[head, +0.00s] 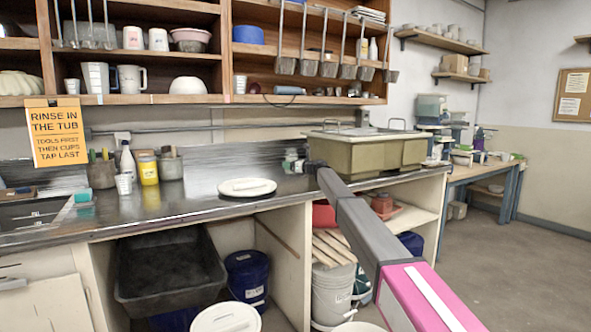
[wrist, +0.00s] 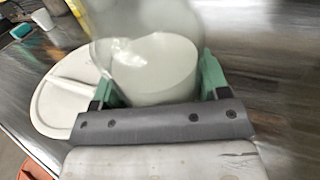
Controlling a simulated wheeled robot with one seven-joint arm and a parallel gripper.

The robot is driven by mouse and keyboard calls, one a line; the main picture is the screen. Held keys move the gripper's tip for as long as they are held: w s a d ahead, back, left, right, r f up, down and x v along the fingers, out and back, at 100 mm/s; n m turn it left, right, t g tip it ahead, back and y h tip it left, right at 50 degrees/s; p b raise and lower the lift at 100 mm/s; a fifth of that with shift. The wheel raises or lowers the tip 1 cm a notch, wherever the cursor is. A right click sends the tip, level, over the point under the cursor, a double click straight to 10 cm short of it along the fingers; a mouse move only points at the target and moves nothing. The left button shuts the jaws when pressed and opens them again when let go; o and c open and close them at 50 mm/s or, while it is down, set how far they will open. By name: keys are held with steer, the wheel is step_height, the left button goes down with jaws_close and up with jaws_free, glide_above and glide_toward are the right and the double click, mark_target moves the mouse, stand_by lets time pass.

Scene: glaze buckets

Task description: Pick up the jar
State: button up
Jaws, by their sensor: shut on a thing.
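The jar (wrist: 150,60) is a clear, glassy vessel with a pale whitish filling or base. It fills the top middle of the wrist view, and its upper part runs out of the frame. My gripper (wrist: 158,82) has green fingers on both sides of the jar and is shut on it. In the head view my gripper (head: 298,166) is small, at the far end of my arm over the counter, and the jar is hard to make out there. Whether the jar's bottom touches the counter cannot be told.
A white round lid (head: 247,187) lies on the dark metal counter (head: 200,210), left of my gripper. A large olive tub (head: 365,152) stands close on the right. Hanging scoops (head: 325,68) and shelves are above. Cups and a yellow jar (head: 148,170) stand at left.

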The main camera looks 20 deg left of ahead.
steer(key=s+a+r, duration=0.4)
steer(key=s+a, duration=0.1)
stand_by(0.6)
steer(key=shift+r, duration=0.15)
stand_by(0.7)
